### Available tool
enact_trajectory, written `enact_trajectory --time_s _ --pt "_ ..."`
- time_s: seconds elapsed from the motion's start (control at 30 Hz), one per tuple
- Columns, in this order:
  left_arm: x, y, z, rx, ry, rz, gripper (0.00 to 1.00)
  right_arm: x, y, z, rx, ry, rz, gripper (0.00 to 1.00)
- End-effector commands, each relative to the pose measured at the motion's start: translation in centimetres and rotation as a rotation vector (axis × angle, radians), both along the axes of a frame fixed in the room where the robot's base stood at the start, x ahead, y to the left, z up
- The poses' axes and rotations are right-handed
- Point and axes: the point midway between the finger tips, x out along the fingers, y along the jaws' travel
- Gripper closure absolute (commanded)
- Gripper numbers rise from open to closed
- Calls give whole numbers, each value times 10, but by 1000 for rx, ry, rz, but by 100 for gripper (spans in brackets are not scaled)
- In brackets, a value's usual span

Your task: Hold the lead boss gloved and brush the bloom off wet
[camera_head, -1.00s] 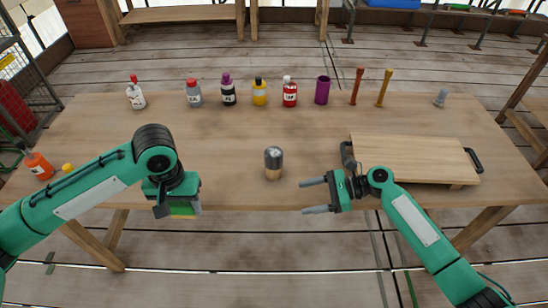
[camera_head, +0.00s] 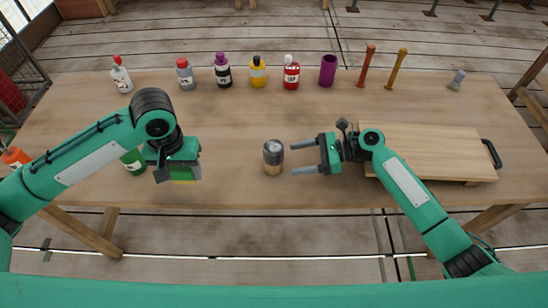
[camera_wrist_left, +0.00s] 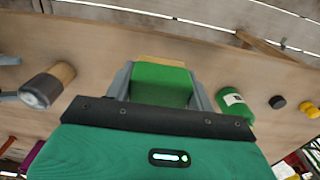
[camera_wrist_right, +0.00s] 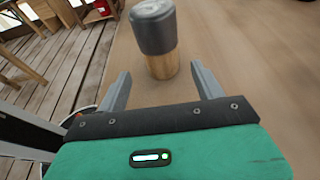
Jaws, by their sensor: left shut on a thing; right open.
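The lead boss (camera_head: 273,158), a dark grey rounded cylinder on a pale wooden base, stands upright near the table's front edge. My right gripper (camera_head: 292,158) is open to its right, fingers level and pointing at it. In the right wrist view the boss (camera_wrist_right: 155,35) sits just beyond the fingertips, roughly between their lines, not gripped. My left gripper (camera_head: 180,172) is shut on a green block with a tan-yellow face, well left of the boss. That green block (camera_wrist_left: 160,84) fills the jaws in the left wrist view; I cannot tell if it is a brush or sponge.
A row of bottles, including a red one (camera_head: 291,75), and a purple cup (camera_head: 328,70) stands along the back. A wooden board (camera_head: 430,150) with dark handles lies right, beside my right arm. The table's middle is clear.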

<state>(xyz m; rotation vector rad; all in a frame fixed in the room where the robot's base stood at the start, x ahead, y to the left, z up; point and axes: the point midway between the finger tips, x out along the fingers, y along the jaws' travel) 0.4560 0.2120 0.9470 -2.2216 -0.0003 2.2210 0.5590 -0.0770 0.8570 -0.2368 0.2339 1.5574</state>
Motion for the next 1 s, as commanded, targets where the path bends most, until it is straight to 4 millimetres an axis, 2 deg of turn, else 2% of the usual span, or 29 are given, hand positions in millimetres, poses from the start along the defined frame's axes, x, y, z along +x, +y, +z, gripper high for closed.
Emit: enact_trajectory --time_s 0.17,0.4,0.6,0.9,1.0 --pt "0 0 -15 0 0 0 64 0 27 -11 1 -2 2 32" --pt "0 0 -3 0 0 0 64 0 55 -15 2 1 1 32" --pt "0 0 -2 0 0 0 64 0 65 -20 1 1 0 32" --pt "0 0 -2 0 0 0 64 0 66 -21 0 0 0 32" --pt "0 0 -2 0 0 0 64 0 66 -21 0 0 0 49"
